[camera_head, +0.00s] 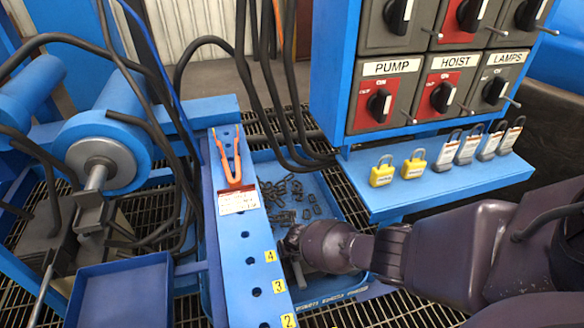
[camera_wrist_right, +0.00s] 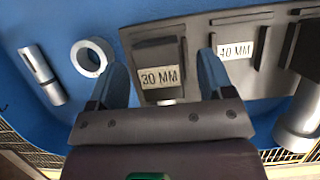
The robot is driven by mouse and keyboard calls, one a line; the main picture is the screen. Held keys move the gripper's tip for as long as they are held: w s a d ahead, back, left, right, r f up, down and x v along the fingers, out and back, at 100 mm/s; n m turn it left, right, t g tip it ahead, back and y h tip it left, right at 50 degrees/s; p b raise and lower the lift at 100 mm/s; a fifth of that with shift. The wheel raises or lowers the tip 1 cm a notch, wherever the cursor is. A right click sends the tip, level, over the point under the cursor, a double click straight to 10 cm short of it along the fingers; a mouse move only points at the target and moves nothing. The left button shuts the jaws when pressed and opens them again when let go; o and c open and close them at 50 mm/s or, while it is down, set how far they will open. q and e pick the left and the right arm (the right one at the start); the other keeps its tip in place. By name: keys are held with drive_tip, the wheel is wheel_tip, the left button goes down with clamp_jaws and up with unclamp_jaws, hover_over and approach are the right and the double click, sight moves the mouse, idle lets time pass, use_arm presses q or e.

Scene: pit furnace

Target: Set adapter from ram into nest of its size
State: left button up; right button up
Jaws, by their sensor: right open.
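A silver ring (camera_wrist_right: 80,57) and a slotted silver cylinder (camera_wrist_right: 40,68) lie on the blue surface to the left. In the head view, the ram's silver rod (camera_head: 97,178) ends at a dark block (camera_head: 90,217); I cannot tell whether this is the adapter. My left gripper is out of view.
A blue tray (camera_head: 325,190) with dark chain lies below my right arm. A blue perforated beam (camera_head: 240,230) with orange pliers (camera_head: 233,172) stands left of it. The switch panel (camera_head: 385,105) and padlock shelf (camera_head: 430,190) are close above the arm. Hoses hang near the ram.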

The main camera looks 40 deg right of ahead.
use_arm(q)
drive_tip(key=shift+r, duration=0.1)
use_arm(e)
drive_tip(key=shift+r, duration=0.1)
drive_tip(key=shift+r+p, duration=0.25)
drive_tip(key=shift+p, duration=0.05)
use_arm(q)
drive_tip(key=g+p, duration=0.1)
drive_tip(key=p, duration=0.2)
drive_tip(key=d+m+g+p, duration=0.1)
drive_tip(key=p, duration=0.2)
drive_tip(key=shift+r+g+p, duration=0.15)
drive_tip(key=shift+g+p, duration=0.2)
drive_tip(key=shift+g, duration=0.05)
use_arm(e)
drive_tip(key=v, duration=1)
drive_tip(key=shift+r, duration=0.1)
